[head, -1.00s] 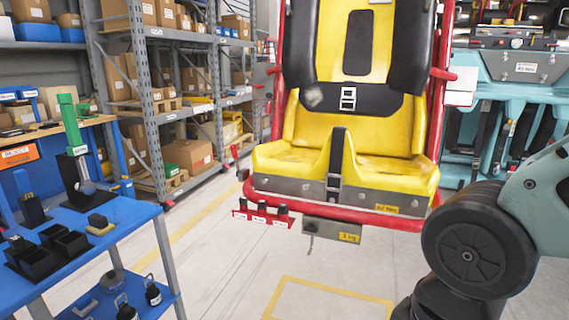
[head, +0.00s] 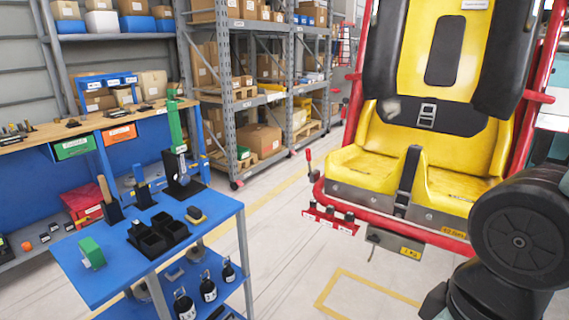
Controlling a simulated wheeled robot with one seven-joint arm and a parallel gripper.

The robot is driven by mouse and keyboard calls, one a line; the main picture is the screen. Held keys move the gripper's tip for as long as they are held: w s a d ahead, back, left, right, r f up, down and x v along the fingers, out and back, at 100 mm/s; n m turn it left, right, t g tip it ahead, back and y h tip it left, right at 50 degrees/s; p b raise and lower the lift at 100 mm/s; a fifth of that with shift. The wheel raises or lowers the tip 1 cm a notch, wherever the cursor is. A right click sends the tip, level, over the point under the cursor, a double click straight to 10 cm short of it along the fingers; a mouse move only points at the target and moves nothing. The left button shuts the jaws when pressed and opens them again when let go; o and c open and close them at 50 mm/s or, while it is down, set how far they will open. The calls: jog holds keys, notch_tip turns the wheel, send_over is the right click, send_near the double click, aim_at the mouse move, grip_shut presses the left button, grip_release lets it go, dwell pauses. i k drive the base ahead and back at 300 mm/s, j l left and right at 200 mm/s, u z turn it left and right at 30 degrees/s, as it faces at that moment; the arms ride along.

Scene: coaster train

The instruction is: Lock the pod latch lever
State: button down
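The pod is a yellow two-part seat (head: 365,163) with black padded restraints in a red tube frame (head: 352,110), at the right in the head view. A small lever with a red handle (head: 308,157) stands roughly upright at the left side of the pod, by the frame's lower corner. I cannot tell from here whether it is the latch lever or whether it is locked. A grey box (head: 385,240) with a yellow label and a thin hanging part is under the seat's front edge. My gripper is out of view; only my arm's links show at the lower right.
A blue cart (head: 105,285) with black bins (head: 150,238), a green block (head: 91,252) and stands is at the left. A workbench and shelving (head: 232,90) are behind. A red rack (head: 330,218) juts below the pod. The floor between cart and pod is clear.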

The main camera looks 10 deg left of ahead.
aim_at(308, 154)
jog(key=i+l+u, duration=0.1)
jog(key=l+u, duration=0.9)
jog(key=u, duration=0.15)
jog(key=l, duration=0.5)
jog(key=k+l+u, duration=0.15)
jog(key=l, duration=0.8)
jog(key=l+u, duration=0.15)
jog(key=l, duration=0.3)
jog(key=k+l, duration=0.15)
jog(key=l, duration=0.35)
jog(key=k+l+u, duration=0.15)
jog(key=l, duration=0.3)
jog(key=i+j, duration=0.3)
jog(key=i, duration=0.15)
jog(key=i+j+u, duration=0.15)
jog(key=i+j, duration=0.45)
jog(key=i, duration=0.35)
jog(key=i+j+u, duration=0.1)
jog(key=i+j, duration=0.15)
jog(key=i, duration=0.2)
jog(key=i+j, duration=0.25)
jog(key=i, duration=0.2)
jog(key=u, duration=0.05)
